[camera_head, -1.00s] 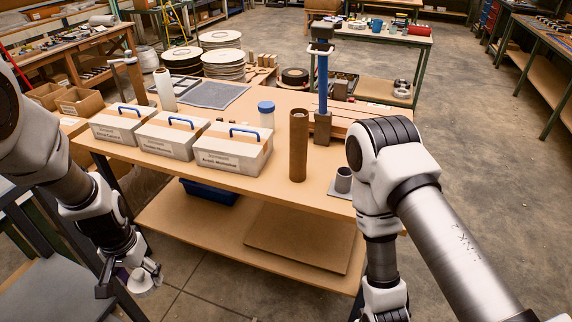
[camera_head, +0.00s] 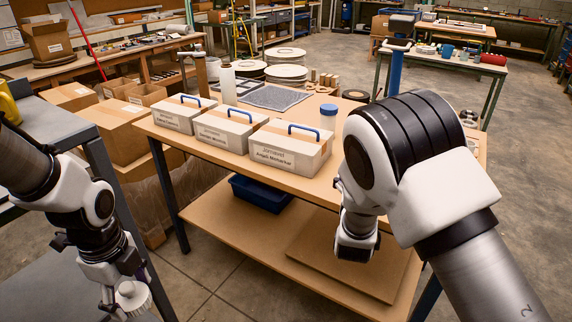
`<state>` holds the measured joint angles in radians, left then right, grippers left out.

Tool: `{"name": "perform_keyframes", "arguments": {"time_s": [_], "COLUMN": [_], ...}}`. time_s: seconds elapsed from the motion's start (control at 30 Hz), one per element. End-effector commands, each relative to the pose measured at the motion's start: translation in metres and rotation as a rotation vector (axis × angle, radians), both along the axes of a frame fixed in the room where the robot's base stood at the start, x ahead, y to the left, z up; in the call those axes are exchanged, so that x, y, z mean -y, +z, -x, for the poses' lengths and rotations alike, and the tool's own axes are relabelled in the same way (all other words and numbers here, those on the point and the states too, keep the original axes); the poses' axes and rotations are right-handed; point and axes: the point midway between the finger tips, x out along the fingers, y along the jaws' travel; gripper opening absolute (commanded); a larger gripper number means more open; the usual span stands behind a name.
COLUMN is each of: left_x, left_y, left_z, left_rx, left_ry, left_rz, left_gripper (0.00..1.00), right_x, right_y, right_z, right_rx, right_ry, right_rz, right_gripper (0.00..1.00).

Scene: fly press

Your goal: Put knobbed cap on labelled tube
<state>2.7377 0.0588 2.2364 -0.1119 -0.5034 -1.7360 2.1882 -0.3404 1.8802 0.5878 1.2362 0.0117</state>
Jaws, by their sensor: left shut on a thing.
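My left gripper (camera_head: 122,296) is low at the left, beside the grey bench and away from the work table. It is shut on the white knobbed cap (camera_head: 133,298), a round disc with a small knob. My right arm fills the right foreground, and its gripper fingers do not show. A white tube (camera_head: 228,84) and a brown tube (camera_head: 200,72) stand at the back left of the work table (camera_head: 345,190). No label is readable on either. The tall brown tube seen before is hidden behind my right arm.
Several labelled boxes with blue handles, one of them the right box (camera_head: 285,155), line the table's front. A blue-lidded jar (camera_head: 328,116) stands behind. A grey bench (camera_head: 60,125) is at the left. A blue bin (camera_head: 262,193) sits on the lower shelf.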

Motion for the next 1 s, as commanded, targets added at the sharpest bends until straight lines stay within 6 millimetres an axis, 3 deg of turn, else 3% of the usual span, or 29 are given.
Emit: {"name": "perform_keyframes", "arguments": {"time_s": [0.23, 0.5, 0.6, 1.0], "left_x": [0.000, 0.000, 0.000, 0.000], "left_y": [0.002, 0.011, 0.012, 0.016], "left_z": [0.000, 0.000, 0.000, 0.000], "left_rx": [0.000, 0.000, 0.000, 0.000], "left_ry": [0.003, 0.004, 0.004, 0.005], "left_rz": [0.000, 0.000, 0.000, 0.000], "left_gripper": [0.51, 0.51, 0.51, 0.51], "right_x": [0.002, 0.016, 0.019, 0.021], "right_y": [0.000, 0.000, 0.000, 0.000], "right_z": [-0.008, -0.055, -0.064, -0.072], "right_rx": [-0.002, -0.004, -0.004, -0.005], "right_ry": [0.000, 0.000, 0.000, 0.000], "right_rz": [-0.003, -0.003, -0.002, -0.001], "right_gripper": [0.85, 0.85, 0.85, 0.85]}}
